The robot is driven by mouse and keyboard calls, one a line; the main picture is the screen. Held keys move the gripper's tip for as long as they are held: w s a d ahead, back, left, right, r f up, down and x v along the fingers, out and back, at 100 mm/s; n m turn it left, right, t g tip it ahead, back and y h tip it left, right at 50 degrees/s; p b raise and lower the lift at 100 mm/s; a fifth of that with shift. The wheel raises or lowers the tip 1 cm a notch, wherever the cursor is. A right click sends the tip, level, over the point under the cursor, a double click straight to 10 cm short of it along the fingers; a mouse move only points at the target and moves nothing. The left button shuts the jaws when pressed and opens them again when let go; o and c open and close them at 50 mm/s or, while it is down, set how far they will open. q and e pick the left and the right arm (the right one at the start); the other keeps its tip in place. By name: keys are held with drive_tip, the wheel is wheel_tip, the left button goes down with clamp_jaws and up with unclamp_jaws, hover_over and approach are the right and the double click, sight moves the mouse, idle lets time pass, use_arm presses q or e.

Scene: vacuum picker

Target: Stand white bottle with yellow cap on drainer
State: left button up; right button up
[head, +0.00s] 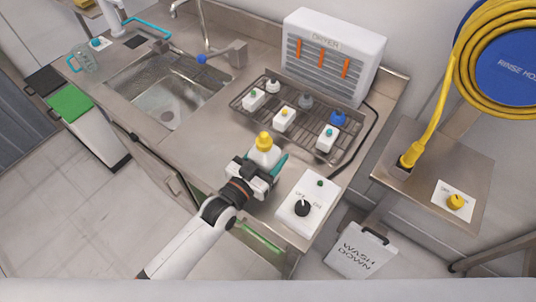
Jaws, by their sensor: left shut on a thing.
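A white bottle with a yellow cap (264,151) is upright in my left gripper (262,170), above the steel counter near its front edge. The gripper is shut on the bottle and hides its lower part, so I cannot tell whether its base touches the counter. The drainer (257,117), a dark wire rack, lies behind it in front of the white dryer (331,55). My right gripper is not in view.
A white control box with a black knob (302,208) sits right of my gripper. The sink (170,92) with its tap is at the left. Bare counter (205,142) lies between sink and rack. A side shelf (430,170) with a yellow hose stands at the right.

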use_arm(q)
drive_tip(key=shift+a+f, duration=0.1)
drive_tip(key=shift+f, duration=0.2)
drive_tip(key=shift+f, duration=0.1)
drive_tip(key=o, duration=1.3)
drive_tip(key=shift+f, duration=0.1)
drive_tip(key=shift+s+a, duration=0.1)
drive_tip(key=shift+s, duration=0.15)
drive_tip(key=b+v, duration=0.2)
drive_tip(key=v, duration=0.8)
drive_tip(key=shift+s+a, duration=0.2)
drive_tip(key=shift+s, duration=0.05)
drive_tip(key=shift+s+a, duration=0.25)
drive_tip(key=shift+s, duration=0.1)
